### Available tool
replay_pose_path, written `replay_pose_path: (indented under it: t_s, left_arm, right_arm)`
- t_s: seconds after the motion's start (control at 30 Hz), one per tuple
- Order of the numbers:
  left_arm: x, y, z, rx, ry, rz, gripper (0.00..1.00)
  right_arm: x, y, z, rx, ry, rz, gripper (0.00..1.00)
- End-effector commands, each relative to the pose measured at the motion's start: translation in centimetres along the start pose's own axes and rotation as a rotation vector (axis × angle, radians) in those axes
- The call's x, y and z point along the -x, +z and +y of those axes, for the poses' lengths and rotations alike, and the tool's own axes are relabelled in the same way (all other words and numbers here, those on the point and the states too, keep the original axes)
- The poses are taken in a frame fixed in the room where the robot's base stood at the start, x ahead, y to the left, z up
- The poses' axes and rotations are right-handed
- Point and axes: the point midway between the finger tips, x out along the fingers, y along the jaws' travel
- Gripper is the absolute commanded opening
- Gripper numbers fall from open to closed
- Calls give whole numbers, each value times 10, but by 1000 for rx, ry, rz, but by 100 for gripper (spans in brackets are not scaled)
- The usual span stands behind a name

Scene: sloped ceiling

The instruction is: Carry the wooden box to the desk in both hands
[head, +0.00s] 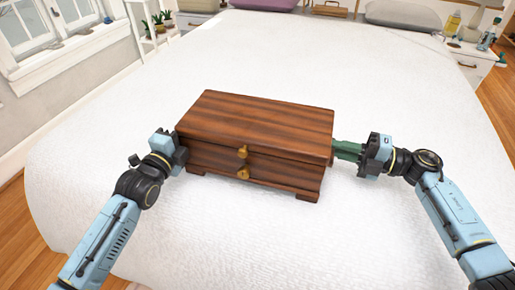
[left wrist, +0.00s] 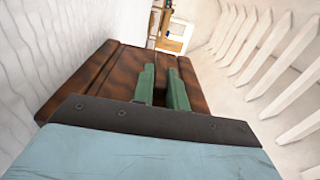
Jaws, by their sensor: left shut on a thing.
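The wooden box (head: 255,125) is dark striped brown with two brass knobs and short feet. It sits on the white bed in the head view, and its end also fills the middle of the left wrist view (left wrist: 95,75). My left gripper (head: 182,150) is at the box's left end, its fingertips hidden in the head view. Its two green fingers (left wrist: 162,80) lie against the box in the left wrist view, shut on it. My right gripper (head: 343,149) has its green fingers at the box's right end. Their gap is not clear. I see no desk that I can identify.
The white bed (head: 400,85) spreads around the box, with bare cover on all sides. Pillows (head: 403,14) and a small wooden tray (head: 330,9) lie at its far end. A white nightstand (head: 470,58) with bottles stands far right. A window (head: 50,30) is at the left.

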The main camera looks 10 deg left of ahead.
Motion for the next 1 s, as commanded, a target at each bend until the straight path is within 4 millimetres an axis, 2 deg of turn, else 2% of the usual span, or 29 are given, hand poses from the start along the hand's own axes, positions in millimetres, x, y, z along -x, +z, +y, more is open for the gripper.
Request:
replay_pose_path:
  t_s: [0.03,0.6,1.0]
  left_arm:
    - [-1,1,-10,-3,-14,-1,0]
    - [-1,1,-49,-3,-15,-2,0]
    - [-1,2,-53,-2,-15,-2,0]
  right_arm:
    - [1,2,9,7,7,-3,0]
    - [1,2,47,7,8,-4,0]
    - [1,2,52,7,8,-5,0]
